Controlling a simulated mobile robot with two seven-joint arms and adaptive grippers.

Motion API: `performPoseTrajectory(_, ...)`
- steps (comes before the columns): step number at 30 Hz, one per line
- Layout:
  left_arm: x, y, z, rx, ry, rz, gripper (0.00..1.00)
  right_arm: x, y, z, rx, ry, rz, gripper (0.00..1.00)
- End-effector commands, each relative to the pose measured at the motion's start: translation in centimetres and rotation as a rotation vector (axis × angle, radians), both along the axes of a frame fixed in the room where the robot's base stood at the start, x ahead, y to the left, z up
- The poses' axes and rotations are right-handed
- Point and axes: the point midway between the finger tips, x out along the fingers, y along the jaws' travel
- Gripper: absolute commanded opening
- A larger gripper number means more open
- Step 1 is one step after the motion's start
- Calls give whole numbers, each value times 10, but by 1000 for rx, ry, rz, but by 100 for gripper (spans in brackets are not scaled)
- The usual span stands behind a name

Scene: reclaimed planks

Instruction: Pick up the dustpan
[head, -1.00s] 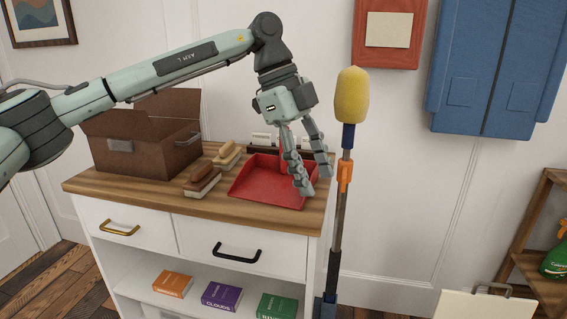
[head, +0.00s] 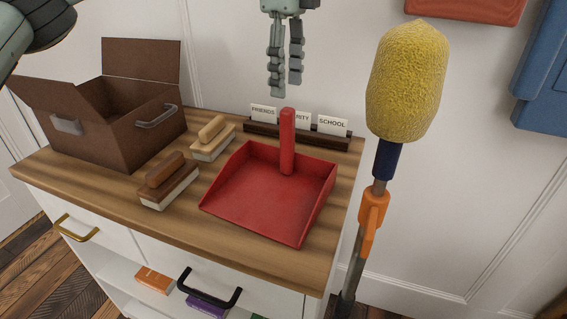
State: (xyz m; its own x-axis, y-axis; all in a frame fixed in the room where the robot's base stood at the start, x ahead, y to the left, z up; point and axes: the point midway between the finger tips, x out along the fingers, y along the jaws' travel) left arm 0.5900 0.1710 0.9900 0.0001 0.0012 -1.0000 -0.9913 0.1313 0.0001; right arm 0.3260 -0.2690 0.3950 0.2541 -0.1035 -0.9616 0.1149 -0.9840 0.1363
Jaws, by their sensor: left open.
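A red dustpan (head: 268,196) lies on the wooden top of the white cabinet, its open edge toward the front. Its handle (head: 287,141) stands up at the back. My left gripper (head: 284,92) is above and behind the handle in the picture, fingers pointing down with a narrow gap between them. It is open, empty and apart from the handle. My right gripper is not in view.
Two brushes (head: 168,182) (head: 212,139) lie left of the dustpan, beside an open brown box (head: 117,125). A card holder (head: 299,134) stands behind it. A yellow-headed duster (head: 408,85) on a pole stands close at the cabinet's right.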

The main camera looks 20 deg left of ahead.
Motion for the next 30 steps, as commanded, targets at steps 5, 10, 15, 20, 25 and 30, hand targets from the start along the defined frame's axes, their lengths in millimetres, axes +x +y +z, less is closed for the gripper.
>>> performPoseTrajectory(5,-2,0,-21,1,3,0,47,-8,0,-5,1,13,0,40)
performPoseTrajectory(10,-4,-3,-47,1,4,-1,47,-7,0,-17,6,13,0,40)
performPoseTrajectory(15,-4,-3,-63,-1,1,-1,47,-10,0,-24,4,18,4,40)
performPoseTrajectory(20,-3,-3,-65,-1,0,-1,47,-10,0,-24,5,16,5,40)
performPoseTrajectory(25,-3,-3,-65,-1,0,-1,35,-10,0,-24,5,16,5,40)
performPoseTrajectory(30,-3,-3,-65,-1,1,-1,14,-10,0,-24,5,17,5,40)
